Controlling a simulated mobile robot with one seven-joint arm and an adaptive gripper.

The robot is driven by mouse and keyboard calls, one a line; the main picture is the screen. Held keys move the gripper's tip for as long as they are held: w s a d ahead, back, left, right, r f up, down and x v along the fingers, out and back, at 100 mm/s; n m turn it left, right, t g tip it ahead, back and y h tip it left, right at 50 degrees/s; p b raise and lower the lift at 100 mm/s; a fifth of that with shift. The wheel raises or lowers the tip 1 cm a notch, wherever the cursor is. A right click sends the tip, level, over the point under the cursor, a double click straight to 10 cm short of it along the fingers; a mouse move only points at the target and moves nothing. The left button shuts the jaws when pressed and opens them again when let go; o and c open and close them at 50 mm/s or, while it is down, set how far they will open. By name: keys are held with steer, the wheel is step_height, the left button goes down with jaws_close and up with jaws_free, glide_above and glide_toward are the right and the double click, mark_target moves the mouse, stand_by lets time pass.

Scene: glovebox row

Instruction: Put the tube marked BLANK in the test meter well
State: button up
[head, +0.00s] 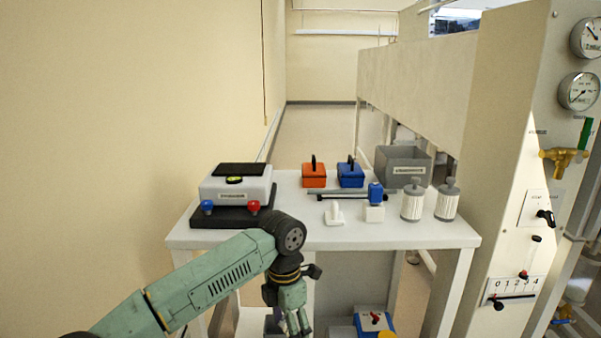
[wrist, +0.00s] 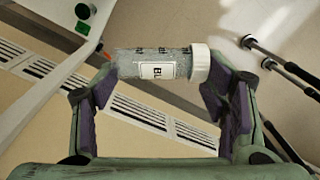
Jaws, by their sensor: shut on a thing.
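A clear tube (wrist: 130,63) with a white cap lies lengthwise between the fingers of my gripper (wrist: 164,78) in the wrist view. The cap is at the right finger, the other end at the left finger. In the head view my gripper (head: 298,322) points down in front of the white table, low in the picture; the tube cannot be made out there. A white instrument (head: 235,187) with a black top and a green-yellow spot stands on the table's left. I cannot tell whether it is the test meter, and no well is clear.
The table (head: 300,236) also bears orange (head: 314,175) and blue (head: 350,175) boxes, a grey bin (head: 403,167), two white filter cartridges (head: 447,203) and small parts. A blue unit (head: 375,321) sits below. A gauge panel (head: 530,200) stands right. The table's front strip is clear.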

step_height(320, 180, down, 15)
steer(key=w+m, duration=0.2)
steer(key=m, duration=0.6)
steer(key=s+d+f+m+y, duration=0.1)
steer(key=s+f+m, duration=0.3)
steer(key=f+m, duration=0.5)
steer(key=s+d+f+m, duration=0.2)
steer(key=s+f+m, duration=0.1)
steer(key=f+m, duration=0.6)
steer(key=shift+n+t, duration=0.3)
steer(key=shift+n, duration=0.4)
steer(key=w+r, duration=0.3)
steer(key=w, duration=0.1)
steer(key=shift+a+r, duration=0.15)
steer(key=shift+r, duration=0.25)
